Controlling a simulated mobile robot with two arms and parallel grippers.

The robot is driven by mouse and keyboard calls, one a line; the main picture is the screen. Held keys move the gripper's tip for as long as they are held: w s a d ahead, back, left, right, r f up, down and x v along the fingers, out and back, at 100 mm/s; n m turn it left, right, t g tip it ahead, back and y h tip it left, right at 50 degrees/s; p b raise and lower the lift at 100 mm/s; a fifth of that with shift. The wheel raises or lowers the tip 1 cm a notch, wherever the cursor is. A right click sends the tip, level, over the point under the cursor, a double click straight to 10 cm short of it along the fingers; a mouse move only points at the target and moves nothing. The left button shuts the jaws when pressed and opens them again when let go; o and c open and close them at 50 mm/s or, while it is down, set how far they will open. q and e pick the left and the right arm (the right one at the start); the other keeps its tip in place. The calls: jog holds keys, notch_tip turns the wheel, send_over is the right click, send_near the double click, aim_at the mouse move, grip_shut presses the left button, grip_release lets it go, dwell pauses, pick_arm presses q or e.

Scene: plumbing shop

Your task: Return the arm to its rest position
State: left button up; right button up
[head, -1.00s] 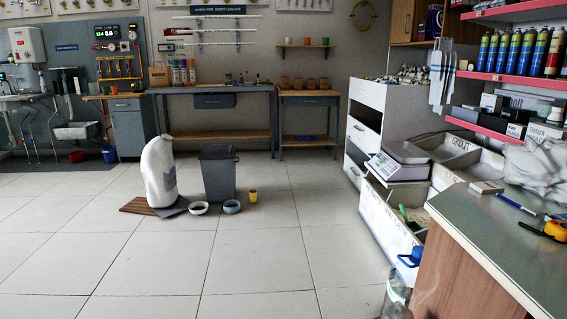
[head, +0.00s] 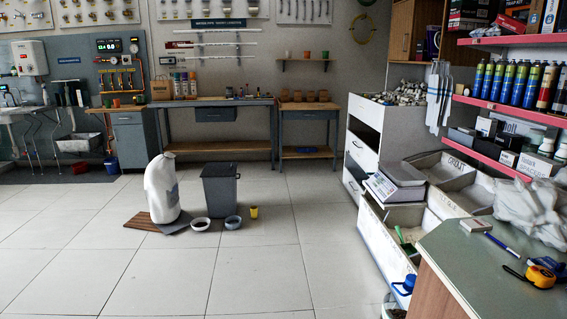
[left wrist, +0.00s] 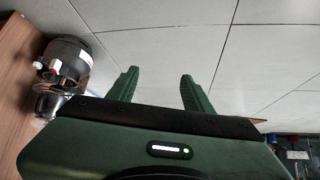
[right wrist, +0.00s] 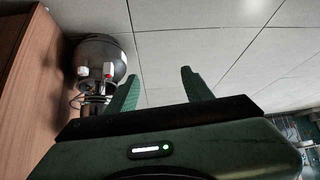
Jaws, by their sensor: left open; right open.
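My left gripper (left wrist: 158,88) shows in the left wrist view with its two green fingers apart and nothing between them. My right gripper (right wrist: 160,88) shows in the right wrist view, also with fingers apart and empty. Both hang over pale floor tiles. Neither arm shows in the head view.
A counter (head: 484,268) with a tape measure (head: 541,274) stands at the right. Grout bins (head: 452,172) and a white drawer cabinet (head: 366,135) stand behind it. The tiles in front are clear.

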pick_arm(q)
jog(key=s+a+f+g+p, duration=0.2)
jog(key=s+p, duration=0.1)
jog(key=s, duration=0.6)
jog(key=s+a+f+g+y+p, duration=0.1)
jog(key=s+p, duration=0.3)
jog(key=s, duration=0.5)
jog(key=s+a+f+g+p, duration=0.3)
jog(key=s+p, duration=0.1)
jog(key=s, duration=0.5)
jog(key=shift+s+a+f+g+y, duration=0.2)
jog(key=shift+s+a+g+y, duration=0.1)
jog(key=shift+s+a+g, duration=0.1)
pick_arm(e)
jog(key=s+d+f+g, duration=0.2)
jog(key=s, duration=0.7)
jog(key=s+d+f+g+h, duration=0.1)
jog(key=s+d+f+g, duration=0.1)
jog(key=s, duration=0.7)
jog(key=s+d+f+g, duration=0.2)
jog(key=s, duration=0.7)
jog(key=shift+s+d+f+g+h, duration=0.2)
jog(key=shift+s+d+g+h, duration=0.1)
jog(key=shift+s+d+g, duration=0.1)
